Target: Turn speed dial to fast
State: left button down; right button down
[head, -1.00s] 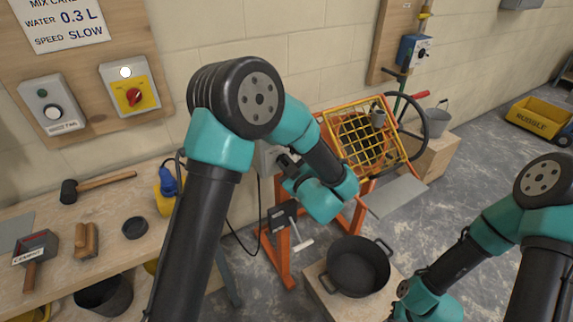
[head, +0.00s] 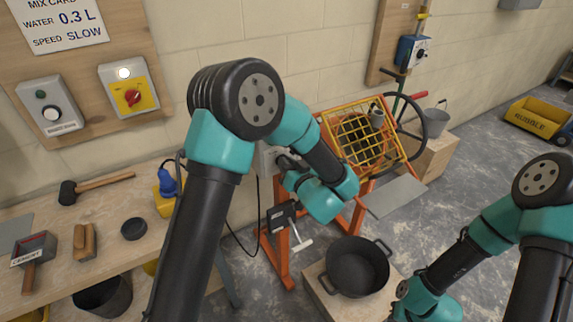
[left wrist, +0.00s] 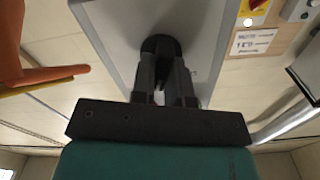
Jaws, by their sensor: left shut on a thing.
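The speed dial shows in the left wrist view as a black round knob (left wrist: 158,45) on the face of a grey box (left wrist: 115,30). My left gripper (left wrist: 165,70) is shut on this knob, and its fingers hide much of it. Any speed markings are hidden or too small to read. In the head view the grey box (head: 266,158) is on the orange mixer stand, mostly behind my left arm, with my left gripper (head: 284,166) against it. My right arm comes in at the lower right; its gripper is out of the picture.
The mixer's yellow guard (head: 362,140) is just right of my left wrist. A black tub (head: 357,268) stands below on a wooden block. A workbench (head: 105,195) with a mallet (head: 95,186) is at the left. A sign (head: 60,20) reads speed slow.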

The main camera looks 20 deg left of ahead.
pick_arm(q)
jog(key=shift+m, duration=1.7)
jog(key=shift+f, duration=0.1)
jog(key=c, duration=1.1)
grip_release()
jog(key=shift+d, duration=0.15)
jog(key=v, duration=1.7)
jog(key=shift+s, duration=0.15)
